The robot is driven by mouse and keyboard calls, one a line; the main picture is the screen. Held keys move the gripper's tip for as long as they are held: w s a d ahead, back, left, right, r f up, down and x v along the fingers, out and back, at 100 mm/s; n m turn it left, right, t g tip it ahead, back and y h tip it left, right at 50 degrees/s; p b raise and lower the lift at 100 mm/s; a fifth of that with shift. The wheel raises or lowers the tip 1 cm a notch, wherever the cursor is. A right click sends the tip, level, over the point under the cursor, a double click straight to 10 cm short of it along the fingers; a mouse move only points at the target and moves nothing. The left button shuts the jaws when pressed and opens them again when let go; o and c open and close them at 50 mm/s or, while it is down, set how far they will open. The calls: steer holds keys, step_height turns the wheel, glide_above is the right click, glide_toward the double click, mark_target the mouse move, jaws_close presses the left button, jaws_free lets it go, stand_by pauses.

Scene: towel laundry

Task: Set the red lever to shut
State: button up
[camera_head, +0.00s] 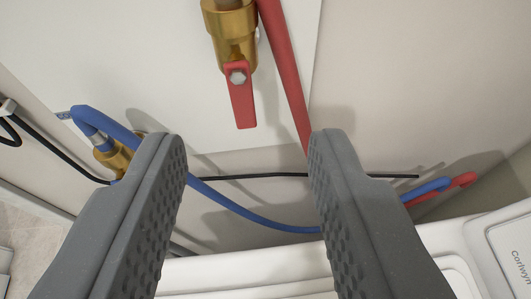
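The red lever (240,99) hangs from a silver nut on a brass valve (231,32) at the top middle. The lever points down in the picture, roughly in line with the valve body. My gripper (247,150) is open, its two grey fingers wide apart. The fingertips are below the lever in the picture, with the lever between their lines. Nothing is between the fingers, and neither finger appears to touch the lever.
A red hose (286,75) runs just right of the valve, behind the right finger. A blue hose (240,207) crosses behind the fingers from a brass fitting (112,157) at left. A black cable (250,176) runs across. A white appliance (240,278) fills the bottom.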

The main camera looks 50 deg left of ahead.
mark_target(243, 109)
steer(key=shift+n+g, duration=0.3)
steer(key=shift+n, duration=0.4)
steer(key=w+a+f, duration=0.2)
steer(key=a+f, duration=0.1)
steer(key=w+a+f, duration=0.2)
steer(key=a+f, duration=0.1)
steer(key=w+a+f, duration=0.2)
steer(key=a, duration=0.1)
steer(key=shift+w+a+f+p, duration=0.3)
steer(key=shift+a+f+p, duration=0.1)
jaws_close()
steer(key=shift+d, duration=0.2)
steer(key=shift+a, duration=0.1)
